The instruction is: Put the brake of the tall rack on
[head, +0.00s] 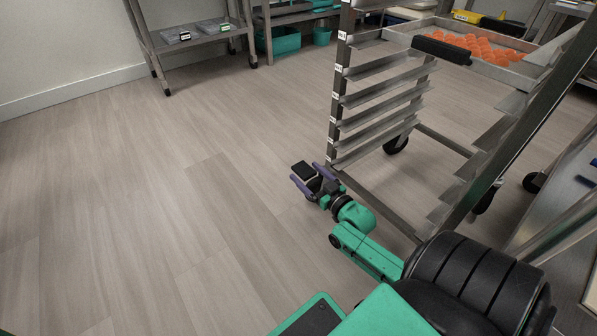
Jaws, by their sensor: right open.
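The tall rack (337,100) is a metal frame with angled shelf rails and labels down its left post, standing at the right of the head view. My right gripper (305,172) has purple fingers and is low near the floor at the foot of that left post. Its fingers are apart. A small flat black pad (303,169) shows between and just beyond the fingertips; it looks like the caster's brake pedal, but I cannot tell for sure, nor whether they touch. The caster at this corner is mostly hidden by the gripper. My left gripper is out of view.
Another rack caster (397,144) stands farther back. A tray of orange pieces (480,45) sits high in the rack. A steel shelf unit (190,42) stands at the back left, with teal bins (285,41) beside it. The floor at the left is clear.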

